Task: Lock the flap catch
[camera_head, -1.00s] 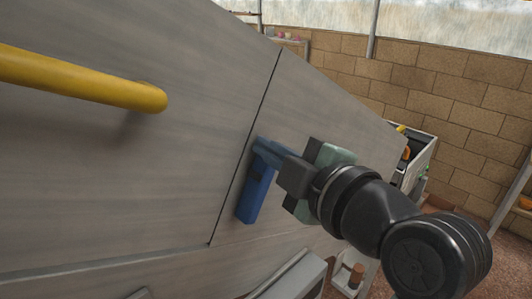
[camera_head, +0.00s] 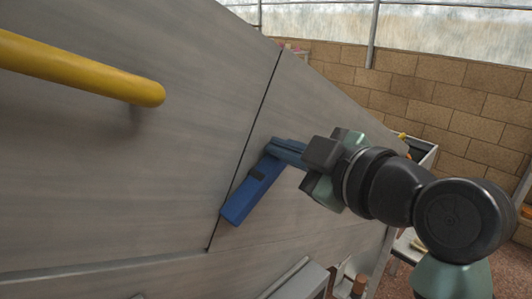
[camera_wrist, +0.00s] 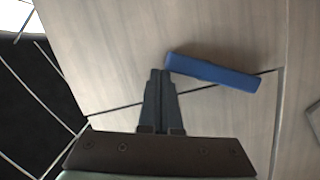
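The flap catch is a blue bar (camera_head: 252,190) on the grey wooden panel, tilted, with its lower left end reaching the seam between the flap and the neighbouring panel. In the wrist view the blue catch (camera_wrist: 215,72) lies right of the fingertips, and its far end crosses the seam. My gripper (camera_head: 275,147) is at the catch's upper end. In the wrist view my gripper (camera_wrist: 159,75) has its two fingers together, with nothing visible between them. The tips are beside the catch's near end; I cannot tell whether they touch it.
A yellow handle bar (camera_head: 85,70) sticks out from the panel at the upper left. A brick wall (camera_head: 450,90) stands behind at the right. The panel face around the catch is clear.

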